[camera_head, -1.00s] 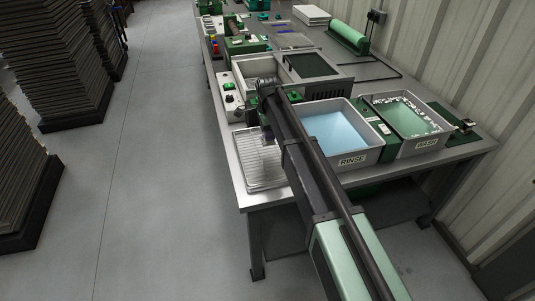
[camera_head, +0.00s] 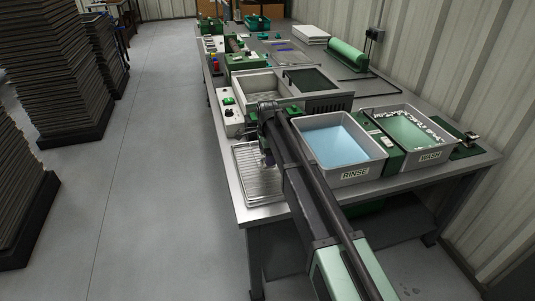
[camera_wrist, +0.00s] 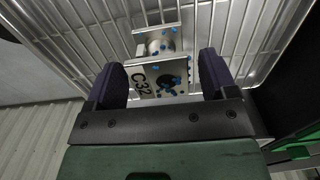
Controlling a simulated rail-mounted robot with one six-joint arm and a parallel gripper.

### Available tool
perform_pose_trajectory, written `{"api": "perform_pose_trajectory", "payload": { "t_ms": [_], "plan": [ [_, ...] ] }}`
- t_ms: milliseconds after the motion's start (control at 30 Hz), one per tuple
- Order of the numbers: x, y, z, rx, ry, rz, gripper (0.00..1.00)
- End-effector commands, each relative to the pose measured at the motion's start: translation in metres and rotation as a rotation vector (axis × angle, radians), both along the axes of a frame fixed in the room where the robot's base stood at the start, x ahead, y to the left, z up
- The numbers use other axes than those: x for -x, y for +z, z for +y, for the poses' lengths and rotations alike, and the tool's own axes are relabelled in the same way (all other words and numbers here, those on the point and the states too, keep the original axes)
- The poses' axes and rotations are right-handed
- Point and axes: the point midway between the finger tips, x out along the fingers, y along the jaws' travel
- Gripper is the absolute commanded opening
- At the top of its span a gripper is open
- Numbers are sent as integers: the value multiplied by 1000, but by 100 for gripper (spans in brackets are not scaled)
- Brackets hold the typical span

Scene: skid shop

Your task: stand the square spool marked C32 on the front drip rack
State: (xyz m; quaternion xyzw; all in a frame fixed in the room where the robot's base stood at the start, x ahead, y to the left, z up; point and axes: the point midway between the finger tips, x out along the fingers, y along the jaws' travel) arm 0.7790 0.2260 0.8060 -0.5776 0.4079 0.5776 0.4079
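The square spool marked C32 (camera_wrist: 145,84) shows in the wrist view between my two dark purple fingers. It has pale square flanges with blue spots; the near flange bears the mark and a dark hole. The wire drip rack (camera_wrist: 80,40) lies behind it; I cannot tell whether the spool touches the wires. My gripper (camera_wrist: 160,65) has its fingers wide apart, with a narrow gap showing at the spool's right side. In the head view the front drip rack (camera_head: 250,180) is at the bench's near left corner. My wrist hangs over its right side and hides the spool there.
The rinse tray (camera_head: 355,175) with blue liquid and the wash tray (camera_head: 430,156) with foam stand right of my arm. A grey twin-basin unit (camera_head: 308,102) stands behind the rack. Open floor lies left of the bench, with dark stacks (camera_head: 50,80) beyond.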

Motion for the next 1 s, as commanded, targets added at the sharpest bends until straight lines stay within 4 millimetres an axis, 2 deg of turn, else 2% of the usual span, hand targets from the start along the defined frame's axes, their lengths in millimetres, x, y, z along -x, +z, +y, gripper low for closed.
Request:
{"api": "perform_pose_trajectory", "payload": {
  "t_ms": [167, 267, 367, 600, 733, 833, 1000],
  "plan": [
    [0, 1, 0, 0, 0, 0, 78],
    [0, 9, 0, 0, 0, 0, 78],
    [0, 26, 0, 0, 0, 0, 78],
    [0, 90, 0, 0, 0, 0, 78],
    [0, 118, 0, 0, 0, 0, 78],
    [0, 126, 0, 0, 0, 0, 78],
    [0, 124, 0, 0, 0, 0, 78]
  ]
}}
